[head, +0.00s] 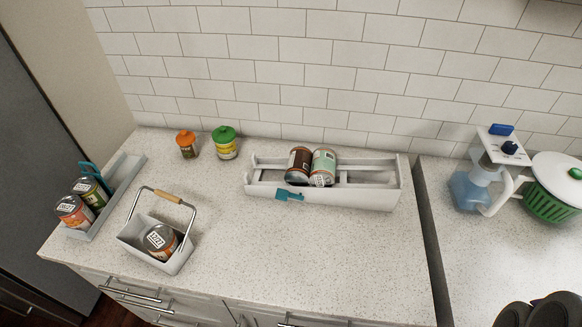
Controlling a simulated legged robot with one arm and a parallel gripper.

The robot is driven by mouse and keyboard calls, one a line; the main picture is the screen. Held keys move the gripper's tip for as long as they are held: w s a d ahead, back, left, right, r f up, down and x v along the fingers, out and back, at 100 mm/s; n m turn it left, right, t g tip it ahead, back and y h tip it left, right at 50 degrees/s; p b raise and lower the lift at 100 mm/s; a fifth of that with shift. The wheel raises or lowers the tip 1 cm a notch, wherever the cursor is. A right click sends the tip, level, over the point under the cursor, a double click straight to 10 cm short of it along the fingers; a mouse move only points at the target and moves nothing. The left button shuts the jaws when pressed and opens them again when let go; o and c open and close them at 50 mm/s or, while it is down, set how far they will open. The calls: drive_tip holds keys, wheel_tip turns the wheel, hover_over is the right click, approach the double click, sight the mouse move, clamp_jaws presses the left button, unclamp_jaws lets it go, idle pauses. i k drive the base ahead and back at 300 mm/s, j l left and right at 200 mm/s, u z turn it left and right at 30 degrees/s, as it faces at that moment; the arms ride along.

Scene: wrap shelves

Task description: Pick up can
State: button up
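One can (160,241) with a dark top and orange-brown label sits in a small white basket (179,262) with a wood-grip handle. In the white tray at left (116,196), an orange-labelled can (74,212) and a green-labelled can (91,192) sit side by side. In the long white rack (372,196) near the wall, a dark brown can (299,164) and a pale green can (323,166) rest next to each other. My gripper is not in view.
Two jars, orange-lidded (187,144) and green-lidded (225,142), stand by the wall. A blue-and-white dispenser (476,182) and a green colander (549,205) stand on the right counter, past a gap. The counter's front middle is clear. Dark rounded shapes fill the lower right corner.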

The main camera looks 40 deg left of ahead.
sight(160, 240)
drive_tip(key=u, duration=2.65)
